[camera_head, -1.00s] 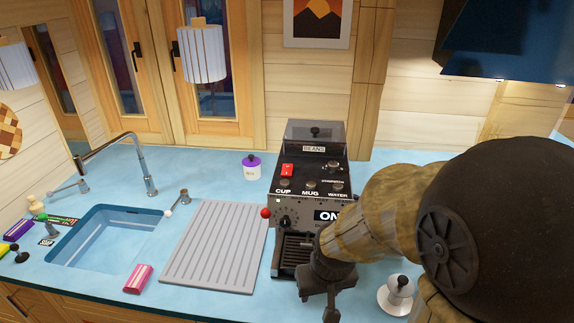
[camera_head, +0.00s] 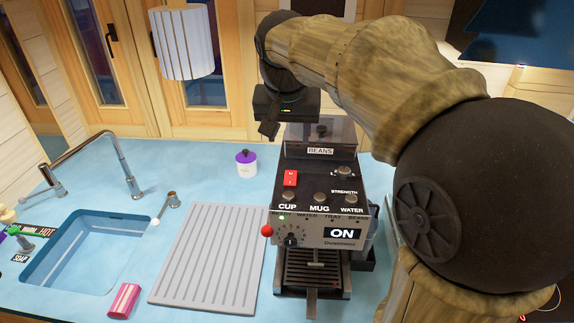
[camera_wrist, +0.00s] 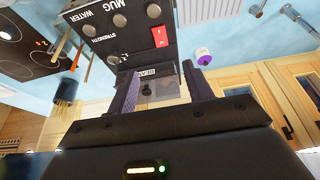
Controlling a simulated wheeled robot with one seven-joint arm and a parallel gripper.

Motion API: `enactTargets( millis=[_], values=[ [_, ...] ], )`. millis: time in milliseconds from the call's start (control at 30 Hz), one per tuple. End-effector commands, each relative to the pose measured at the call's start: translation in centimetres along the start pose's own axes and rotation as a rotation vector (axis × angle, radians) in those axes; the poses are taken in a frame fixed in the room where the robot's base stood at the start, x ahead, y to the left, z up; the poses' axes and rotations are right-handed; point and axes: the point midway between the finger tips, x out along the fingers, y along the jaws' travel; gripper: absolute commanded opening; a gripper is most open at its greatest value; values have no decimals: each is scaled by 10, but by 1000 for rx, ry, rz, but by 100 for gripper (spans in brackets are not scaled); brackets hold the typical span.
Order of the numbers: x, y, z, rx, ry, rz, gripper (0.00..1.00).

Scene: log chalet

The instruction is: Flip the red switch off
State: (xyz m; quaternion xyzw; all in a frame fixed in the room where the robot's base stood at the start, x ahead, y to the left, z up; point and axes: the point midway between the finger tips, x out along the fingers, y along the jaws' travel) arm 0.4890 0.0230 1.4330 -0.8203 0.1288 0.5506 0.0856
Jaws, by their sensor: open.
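The red switch (camera_head: 290,178) is a small rocker on the top left of the black coffee machine (camera_head: 318,208), behind the CUP button. The machine's front sign reads ON, and a small green light shows near the dial. In the wrist view, which is turned over, the red switch (camera_wrist: 159,37) lies beyond the fingertips. My gripper (camera_head: 268,130) is raised above the rear left of the machine, near the bean hopper (camera_head: 318,134). In the wrist view my gripper (camera_wrist: 160,82) is open, with its two fingers apart and nothing between them. It does not touch the switch.
A grey ribbed drainboard (camera_head: 210,256) and a sink (camera_head: 85,250) lie left of the machine. A purple-lidded jar (camera_head: 246,164) stands behind at left. A white lamp (camera_head: 184,42) hangs above. The wrist view also shows a dark hob (camera_wrist: 30,42).

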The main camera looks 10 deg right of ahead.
Motion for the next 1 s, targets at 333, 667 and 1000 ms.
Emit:
enactTargets(
  millis=[333, 667, 1000],
  values=[
    [-2, -1, -1, 2, 2, 0, 51],
    [26, -1, 0, 1, -3, 3, 51],
    [86, 0, -1, 4, -2, 4, 51]
  ],
)
